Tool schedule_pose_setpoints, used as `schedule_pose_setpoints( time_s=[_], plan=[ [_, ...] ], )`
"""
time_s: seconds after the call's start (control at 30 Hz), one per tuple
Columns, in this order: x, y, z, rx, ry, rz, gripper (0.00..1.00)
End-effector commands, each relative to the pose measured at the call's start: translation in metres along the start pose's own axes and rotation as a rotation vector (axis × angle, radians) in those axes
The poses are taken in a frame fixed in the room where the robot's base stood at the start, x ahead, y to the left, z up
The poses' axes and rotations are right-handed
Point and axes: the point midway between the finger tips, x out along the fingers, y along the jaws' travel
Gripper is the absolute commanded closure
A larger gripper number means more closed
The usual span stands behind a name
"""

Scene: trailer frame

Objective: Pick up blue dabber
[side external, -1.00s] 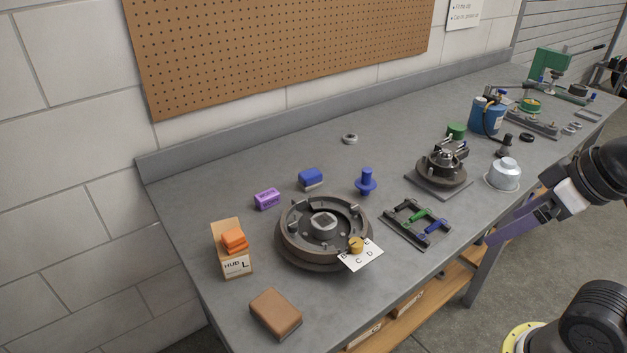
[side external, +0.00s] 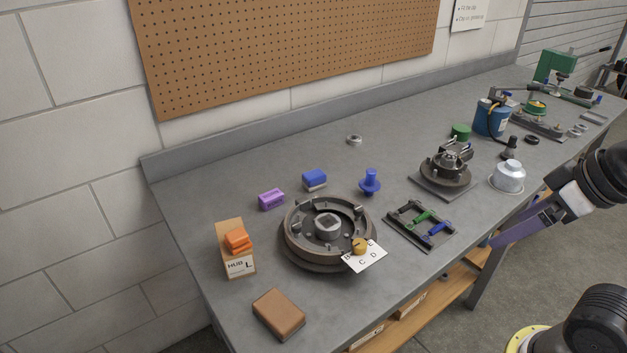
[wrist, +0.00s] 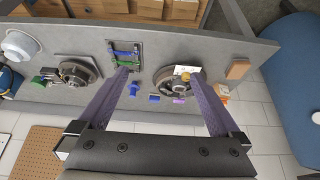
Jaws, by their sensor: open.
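Two blue tool-like pieces could be the dabber, and I cannot tell which. A blue handled tool (side external: 440,228) lies in a dark tray (side external: 446,240) beside a green tool (side external: 420,216) and a black one. A blue flanged knob (side external: 370,182) stands upright on the bench behind the tray; it also shows in the wrist view (wrist: 134,88). My gripper (wrist: 160,73) is open and empty, its purple fingers spread wide above the bench. In the side view one finger shows at the bench's front edge, right of the tray, apart from both blue pieces.
A round drum hub (side external: 290,245) with a lettered card (side external: 366,257) stands left of the tray. A clamp fixture (side external: 447,168) and a silver cup (side external: 509,176) stand to the right. Blue (side external: 314,178) and purple (side external: 271,199) blocks lie behind the hub. The back of the bench is mostly clear.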

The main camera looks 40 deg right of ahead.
Motion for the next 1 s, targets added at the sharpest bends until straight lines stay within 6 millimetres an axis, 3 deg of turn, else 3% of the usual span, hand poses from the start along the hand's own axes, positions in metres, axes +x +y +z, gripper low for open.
schedule_pose_setpoints(
  time_s=[0.23, 0.37, 0.53, 0.7, 0.87, 1.0],
  plan=[
    [0.000, 0.000, -0.001, 0.011, 0.003, 0.000, 0.00],
    [-0.017, 0.001, -0.027, 0.026, 0.074, 0.003, 0.00],
    [-0.038, 0.002, -0.095, 0.048, 0.144, 0.007, 0.00],
    [-0.039, 0.003, -0.168, 0.066, 0.168, 0.012, 0.00],
    [-0.021, 0.004, -0.238, 0.080, 0.172, 0.016, 0.00],
    [0.010, 0.004, -0.292, 0.089, 0.162, 0.019, 0.00]
  ],
)
